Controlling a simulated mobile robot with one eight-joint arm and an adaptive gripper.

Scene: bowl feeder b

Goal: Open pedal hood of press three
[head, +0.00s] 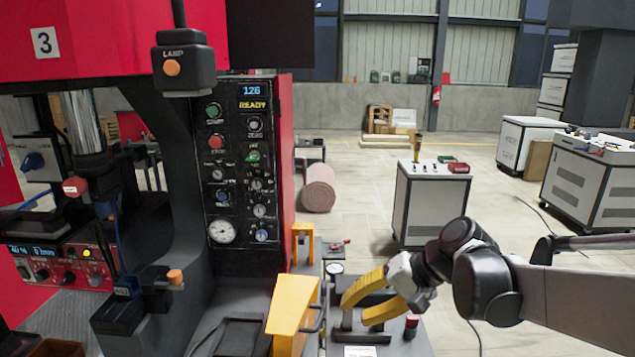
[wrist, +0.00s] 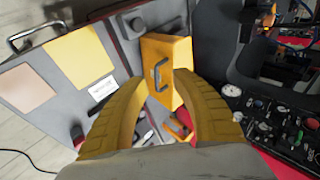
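Press three (head: 150,35) is the red machine at the left, with a "3" plate on it. A yellow box-like hood (head: 292,305) with a dark bar handle (head: 318,316) on its right side stands low in front of it. It looks closed. In the wrist view the hood (wrist: 177,50) and its handle (wrist: 159,74) lie ahead, between the fingers as seen. My gripper (head: 356,309) has yellow fingers, spread apart and empty, to the right of the hood. It also shows in the wrist view (wrist: 158,82). The fingers do not visibly touch the handle.
A grey bench surface (head: 385,343) with a gauge, a dark handle and a red-topped knob (head: 411,322) lies under my gripper. The press's control panel (head: 240,150) rises behind the hood. A yellow bracket (head: 303,240) stands farther back. A white cabinet (head: 430,200) stands beyond on open floor.

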